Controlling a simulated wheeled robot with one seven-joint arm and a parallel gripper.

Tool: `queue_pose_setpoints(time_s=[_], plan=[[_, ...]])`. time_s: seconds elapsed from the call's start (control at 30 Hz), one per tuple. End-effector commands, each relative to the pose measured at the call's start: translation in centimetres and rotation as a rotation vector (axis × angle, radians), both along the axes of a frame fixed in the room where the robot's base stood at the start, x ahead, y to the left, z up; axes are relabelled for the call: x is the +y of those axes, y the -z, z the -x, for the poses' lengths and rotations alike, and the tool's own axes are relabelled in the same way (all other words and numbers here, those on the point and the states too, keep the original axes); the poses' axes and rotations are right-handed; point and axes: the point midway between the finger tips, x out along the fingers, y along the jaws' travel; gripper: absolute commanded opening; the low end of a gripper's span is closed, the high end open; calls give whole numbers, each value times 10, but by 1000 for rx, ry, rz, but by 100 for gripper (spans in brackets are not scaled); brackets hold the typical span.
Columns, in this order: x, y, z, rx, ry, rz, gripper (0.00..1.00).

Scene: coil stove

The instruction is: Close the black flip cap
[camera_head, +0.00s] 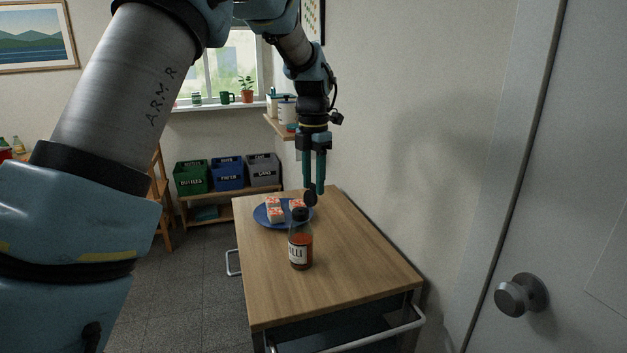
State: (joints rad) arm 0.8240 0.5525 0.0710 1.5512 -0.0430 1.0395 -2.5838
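A bottle (300,253) with reddish-brown contents and a white label stands upright on the wooden table. Its black flip cap (310,198) is a dark round lid standing up and open above the black bottle neck (300,214), tilted to the right. My gripper (315,190) points straight down from above, with its tips close to the lid's upper edge. A narrow gap shows between its two teal fingers, and I see nothing held between them. I cannot tell whether a finger touches the lid.
A blue plate (262,220) with several pink-and-white pieces lies just behind the bottle. The wooden table (350,265) is clear in front and to the right. A wall runs along its right side, with a door knob (522,295) nearer.

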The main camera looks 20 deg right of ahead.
Motion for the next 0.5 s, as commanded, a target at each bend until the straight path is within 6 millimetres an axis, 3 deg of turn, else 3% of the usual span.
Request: queue_pose_setpoints(time_s=[0.03,0.37,0.5], plan=[[0,0,0,0,0,0,38],[0,0,0,0,0,-1,1],[0,0,0,1,0,-2,0]])
